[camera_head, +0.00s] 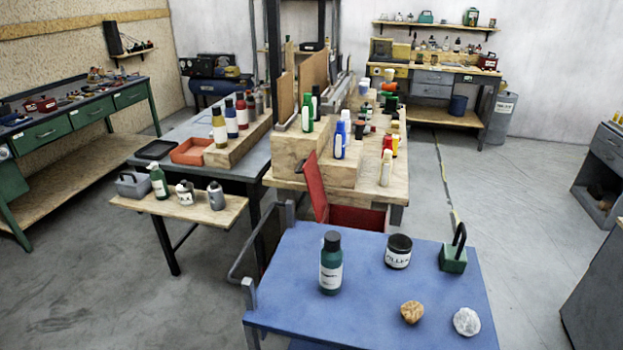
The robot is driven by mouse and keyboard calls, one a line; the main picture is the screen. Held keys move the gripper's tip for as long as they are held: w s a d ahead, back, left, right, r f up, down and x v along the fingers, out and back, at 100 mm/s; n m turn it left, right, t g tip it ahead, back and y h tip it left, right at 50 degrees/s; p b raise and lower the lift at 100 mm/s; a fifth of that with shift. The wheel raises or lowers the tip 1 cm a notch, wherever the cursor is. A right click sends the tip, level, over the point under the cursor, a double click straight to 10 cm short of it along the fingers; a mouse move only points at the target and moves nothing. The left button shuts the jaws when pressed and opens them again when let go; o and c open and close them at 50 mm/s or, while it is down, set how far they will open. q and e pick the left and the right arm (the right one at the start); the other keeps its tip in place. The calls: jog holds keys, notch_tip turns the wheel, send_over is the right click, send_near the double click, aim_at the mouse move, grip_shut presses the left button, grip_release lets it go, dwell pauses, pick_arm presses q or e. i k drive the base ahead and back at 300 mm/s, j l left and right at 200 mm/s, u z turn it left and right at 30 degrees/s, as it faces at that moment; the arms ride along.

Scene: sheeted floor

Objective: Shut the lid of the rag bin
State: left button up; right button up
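A red bin, which looks like the rag bin (357,217), stands just behind the blue table and in front of the wooden bench. Its red lid (316,187) is raised and stands nearly upright at the left side of the bin. The lower part of the bin is hidden by the blue table. Neither of my grippers shows in the head view.
A wooden shelf (215,213) with several containers is left of the bin.

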aim_at(310, 171)
jog(key=i+j+z, duration=0.2)
jog(key=j+z, duration=0.2)
jog(key=j, duration=0.85)
jog(key=j+z, duration=0.45)
jog(key=j, duration=0.8)
jog(key=i+j+z, duration=0.25)
jog(key=j, duration=0.35)
jog(key=i+j+z, duration=0.1)
jog(key=i+j, duration=0.15)
jog(key=i+j+z, duration=0.15)
jog(key=j, duration=0.25)
